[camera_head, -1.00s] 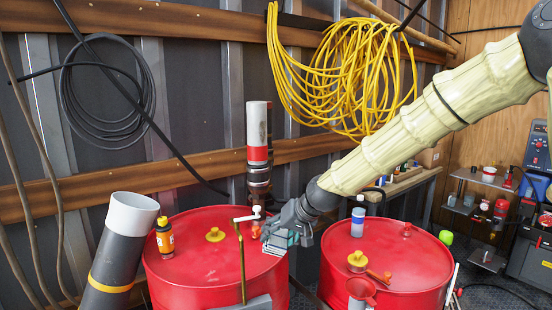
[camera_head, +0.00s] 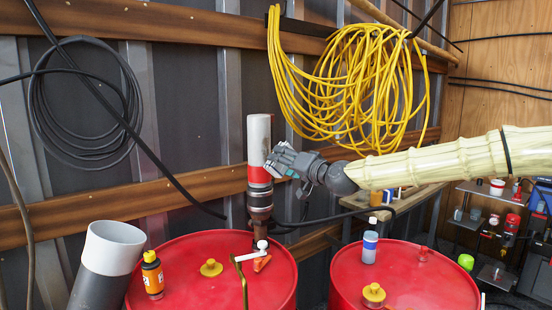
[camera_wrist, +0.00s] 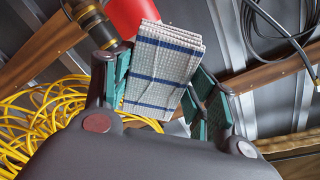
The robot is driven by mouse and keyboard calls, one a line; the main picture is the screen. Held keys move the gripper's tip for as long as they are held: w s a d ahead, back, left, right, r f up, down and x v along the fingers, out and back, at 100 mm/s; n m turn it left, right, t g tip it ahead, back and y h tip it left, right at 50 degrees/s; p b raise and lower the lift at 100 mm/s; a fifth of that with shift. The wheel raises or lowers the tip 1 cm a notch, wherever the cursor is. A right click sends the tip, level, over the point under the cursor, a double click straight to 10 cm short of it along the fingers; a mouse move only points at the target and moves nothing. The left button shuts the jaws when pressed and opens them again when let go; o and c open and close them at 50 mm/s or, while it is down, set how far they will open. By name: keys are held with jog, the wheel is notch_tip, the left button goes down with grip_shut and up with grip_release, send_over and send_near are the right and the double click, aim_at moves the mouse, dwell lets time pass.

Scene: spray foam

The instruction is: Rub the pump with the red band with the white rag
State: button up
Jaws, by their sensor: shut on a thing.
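My gripper (camera_head: 274,165) is at the right of the pump, level with the red band. In the wrist view my gripper (camera_wrist: 155,85) is shut on the white rag (camera_wrist: 165,62), which is folded and has blue stripes. The rag's far end overlaps the red band in that view; I cannot tell whether they touch.
Two red drums (camera_head: 190,250) (camera_head: 430,270) stand below. A grey pipe-like thing with a white top (camera_head: 108,262) is at front left. Yellow hose (camera_head: 345,80) hangs behind my arm.

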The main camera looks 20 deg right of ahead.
aim_at(261, 153)
jog(key=shift+w, duration=0.3)
jog(key=shift+w+a+r, duration=0.1)
jog(key=shift+w+r, duration=0.1)
jog(key=shift+r, duration=0.05)
jog(key=x, duration=0.5)
jog(key=shift+w+a, duration=0.2)
jog(key=shift+b+x, duration=0.6)
jog(key=shift+x, duration=1.65)
dwell(1.2)
jog(key=shift+d, duration=0.1)
dwell(0.4)
